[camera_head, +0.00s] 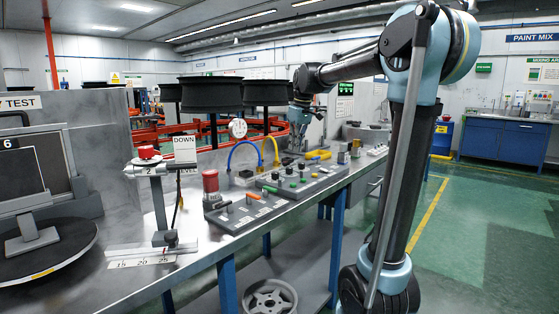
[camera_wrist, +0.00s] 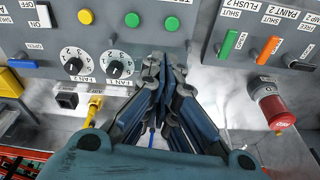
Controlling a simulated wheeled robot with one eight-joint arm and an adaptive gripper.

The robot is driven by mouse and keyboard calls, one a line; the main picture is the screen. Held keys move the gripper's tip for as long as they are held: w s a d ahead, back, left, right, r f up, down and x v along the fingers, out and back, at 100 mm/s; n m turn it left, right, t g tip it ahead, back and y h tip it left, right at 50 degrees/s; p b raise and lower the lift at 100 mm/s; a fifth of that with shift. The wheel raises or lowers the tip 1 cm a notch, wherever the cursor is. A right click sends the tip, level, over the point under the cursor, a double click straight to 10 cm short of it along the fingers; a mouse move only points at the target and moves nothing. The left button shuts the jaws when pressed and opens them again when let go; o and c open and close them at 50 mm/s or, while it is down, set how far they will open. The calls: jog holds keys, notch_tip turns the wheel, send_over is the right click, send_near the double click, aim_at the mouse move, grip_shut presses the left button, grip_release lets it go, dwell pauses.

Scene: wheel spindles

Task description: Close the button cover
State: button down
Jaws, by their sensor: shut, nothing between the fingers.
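My gripper (camera_wrist: 162,68) is shut and empty, with its fingertips just beside the two black dials in the wrist view. In the head view my gripper (camera_head: 294,148) hangs over the back of the control panels. A yellow part (camera_wrist: 9,84) is cut off by the left edge of the wrist view, and a yellow raised piece (camera_head: 319,155) shows on the far panel in the head view. I cannot tell for sure whether either is the button cover. A red push button (camera_wrist: 276,112) stands to the right of my gripper, and also shows in the head view (camera_head: 210,180).
The lever panel (camera_wrist: 240,62) has green and orange levers. Yellow and blue cables (camera_head: 275,150) arch behind the panels. Dark wheels (camera_head: 211,93) on posts stand to the left of my gripper.

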aim_at(290, 169)
jog(key=w+a+r+n, duration=0.2)
jog(key=w+a, duration=0.6)
jog(key=f, duration=0.3)
jog(key=w+a+f, duration=0.1)
jog(key=f, duration=0.2)
jog(key=a+f, duration=0.1)
jog(key=f, duration=0.2)
jog(key=shift+w, duration=0.2)
jog(key=shift+s+d+f, duration=0.1)
jog(key=shift+s+d, duration=0.45)
jog(key=shift+d, duration=0.25)
jog(key=shift+s+d, duration=0.55)
jog(key=shift+d, duration=0.25)
jog(key=shift+d, duration=0.1)
jog(key=shift+s+r, duration=0.1)
jog(key=shift+r, duration=0.1)
